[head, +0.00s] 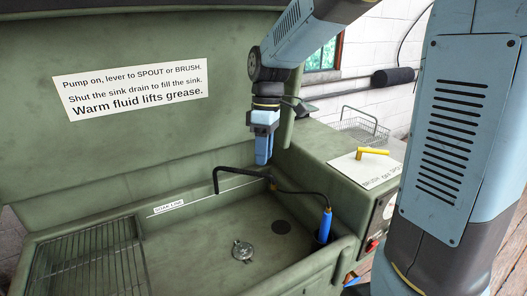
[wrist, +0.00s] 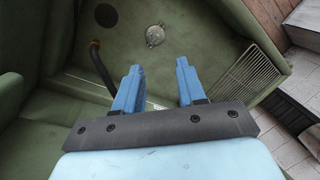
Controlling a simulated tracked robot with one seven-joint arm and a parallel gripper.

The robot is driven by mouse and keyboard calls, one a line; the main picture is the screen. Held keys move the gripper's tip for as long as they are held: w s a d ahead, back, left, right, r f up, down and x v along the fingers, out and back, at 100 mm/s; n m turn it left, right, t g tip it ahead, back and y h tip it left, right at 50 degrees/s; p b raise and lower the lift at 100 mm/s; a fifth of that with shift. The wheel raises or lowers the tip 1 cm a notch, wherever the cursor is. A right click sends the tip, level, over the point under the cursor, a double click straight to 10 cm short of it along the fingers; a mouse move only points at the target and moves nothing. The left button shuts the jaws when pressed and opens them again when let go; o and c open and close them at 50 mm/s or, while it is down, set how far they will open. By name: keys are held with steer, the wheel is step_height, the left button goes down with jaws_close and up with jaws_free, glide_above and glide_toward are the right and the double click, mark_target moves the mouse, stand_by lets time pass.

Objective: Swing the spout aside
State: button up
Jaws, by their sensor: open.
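The spout (head: 238,171) is a thin black bent pipe. It rises at the back of the green sink, reaches left over the basin and ends in a short downturned tip. My gripper (head: 263,160) points down just above the spout's base end, with its fingers apart and nothing between them. In the wrist view the spout (wrist: 101,66) lies to the left of my open gripper (wrist: 158,66), outside the left finger. Part of the spout is hidden behind that finger, and I cannot tell whether they touch.
A blue brush (head: 325,226) on a black hose stands at the basin's right. A drain fitting (head: 242,250) lies on the basin floor (head: 200,245). A wire rack (head: 85,262) covers the left side. A yellow lever (head: 373,151) sits on the right ledge. The green back panel (head: 110,145) rises behind.

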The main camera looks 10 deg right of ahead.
steer(key=shift+a+f+n+h, duration=0.1)
steer(key=shift+f+n+h, duration=0.2)
steer(key=shift+n, duration=0.2)
steer(key=shift+c, duration=1.4)
steer(key=shift+w+a+f+n+t+h, duration=0.15)
steer(key=shift+f+n+t+h, duration=0.15)
steer(key=shift+n, duration=0.4)
steer(key=shift+c, duration=0.8)
steer(key=n+t, duration=0.1)
steer(key=n, duration=0.1)
steer(key=a+f+n+t+h, duration=0.1)
steer(key=n, duration=0.1)
steer(key=w+a+f+n+h, duration=0.1)
steer(key=n, duration=0.2)
steer(key=shift+a+f+t, duration=0.1)
steer(key=shift+a+t, duration=0.1)
steer(key=shift+t, duration=0.2)
jaws_close()
steer(key=w+a+f+n+t, duration=0.1)
steer(key=a+n+t, duration=0.3)
steer(key=n, duration=0.5)
steer(key=w+d+f, duration=0.2)
steer(key=w+f, duration=0.5)
steer(key=f, duration=0.1)
steer(key=shift+w+f+g, duration=0.15)
steer(key=shift+w+g, duration=0.15)
steer(key=shift+w, duration=0.05)
